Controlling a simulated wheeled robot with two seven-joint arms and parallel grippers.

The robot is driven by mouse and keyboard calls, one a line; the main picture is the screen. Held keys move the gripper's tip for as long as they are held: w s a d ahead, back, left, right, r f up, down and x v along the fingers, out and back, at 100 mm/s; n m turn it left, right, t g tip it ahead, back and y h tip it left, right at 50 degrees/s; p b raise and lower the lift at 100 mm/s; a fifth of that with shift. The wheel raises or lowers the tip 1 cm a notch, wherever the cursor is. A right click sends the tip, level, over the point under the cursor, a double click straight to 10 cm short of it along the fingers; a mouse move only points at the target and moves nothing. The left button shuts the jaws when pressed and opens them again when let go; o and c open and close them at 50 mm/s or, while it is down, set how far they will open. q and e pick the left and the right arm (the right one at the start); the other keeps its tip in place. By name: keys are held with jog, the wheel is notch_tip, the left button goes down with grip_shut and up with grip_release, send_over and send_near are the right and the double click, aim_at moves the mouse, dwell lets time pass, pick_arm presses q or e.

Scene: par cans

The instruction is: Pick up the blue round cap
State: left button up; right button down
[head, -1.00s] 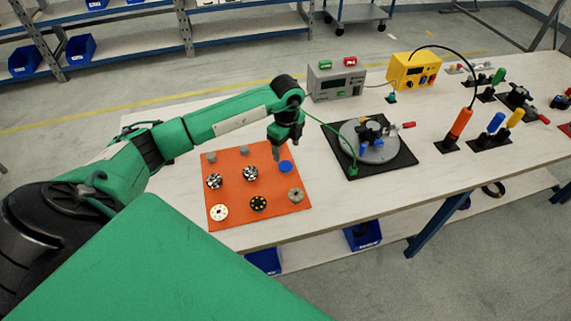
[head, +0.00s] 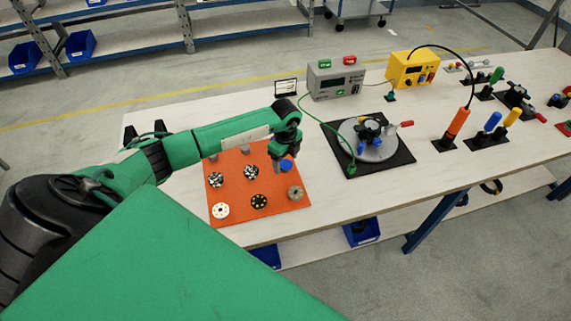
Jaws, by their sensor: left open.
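The blue round cap (head: 286,166) sits on the orange mat (head: 235,212), near its right side. In the head view, my left gripper (head: 281,163) is open, with its fingers pointing down right at the cap. The fingers hide part of the cap's left side. I cannot tell whether they touch the cap or hang just above it. My right gripper is not in view.
Other round parts lie on the mat: black-and-white ones (head: 251,172), a cream disc (head: 221,211), a black disc (head: 259,202) and a grey-brown one (head: 295,193). A turntable fixture (head: 380,150) stands to the right. A grey instrument (head: 336,82) stands behind.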

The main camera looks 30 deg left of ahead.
pick_arm(q)
jog(key=shift+f, duration=0.25)
dwell(0.4)
jog(key=c, duration=1.1)
